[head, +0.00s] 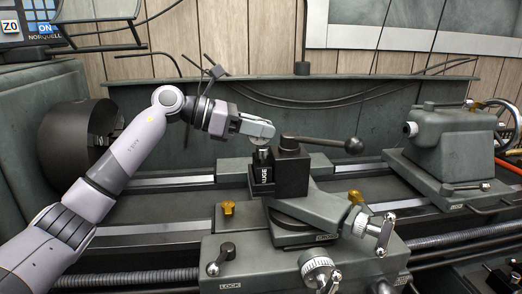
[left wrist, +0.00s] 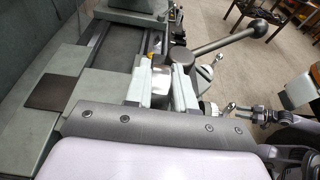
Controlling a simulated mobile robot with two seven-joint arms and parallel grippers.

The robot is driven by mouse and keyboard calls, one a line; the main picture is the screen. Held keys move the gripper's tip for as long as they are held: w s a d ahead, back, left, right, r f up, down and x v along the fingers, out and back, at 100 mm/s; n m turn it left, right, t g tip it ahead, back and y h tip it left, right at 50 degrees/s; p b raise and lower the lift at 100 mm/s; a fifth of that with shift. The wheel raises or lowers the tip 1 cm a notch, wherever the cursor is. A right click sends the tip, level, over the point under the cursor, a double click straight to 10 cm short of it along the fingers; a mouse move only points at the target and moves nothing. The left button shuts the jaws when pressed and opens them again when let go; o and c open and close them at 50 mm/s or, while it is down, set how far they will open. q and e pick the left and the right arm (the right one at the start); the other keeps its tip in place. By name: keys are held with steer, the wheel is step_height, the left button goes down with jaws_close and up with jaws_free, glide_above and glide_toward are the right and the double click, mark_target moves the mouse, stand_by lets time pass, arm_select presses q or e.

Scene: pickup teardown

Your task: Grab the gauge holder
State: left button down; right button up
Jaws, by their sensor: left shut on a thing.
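The gauge holder (head: 264,172) is a dark block with a white "GAUGE"-like label, upright against the left side of the black tool post (head: 291,172). A round metal knob or dial shows at its top, under my fingers. My left gripper (head: 260,131) comes in from the left above it and is shut on the holder's top. In the left wrist view the left gripper's fingers (left wrist: 161,88) stand on either side of a pale metal part of the gauge holder (left wrist: 159,86). The holder's lower body is hidden there.
The tool post's long handle (head: 335,143) sticks out to the right, close to my fingers. A dark chuck (head: 75,143) is at the left and the tailstock (head: 455,140) at the right. Yellow knobs (head: 228,208) and crank handles (head: 381,232) stand on the carriage.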

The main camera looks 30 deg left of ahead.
arm_select(q)
steer(key=shift+r, duration=0.3)
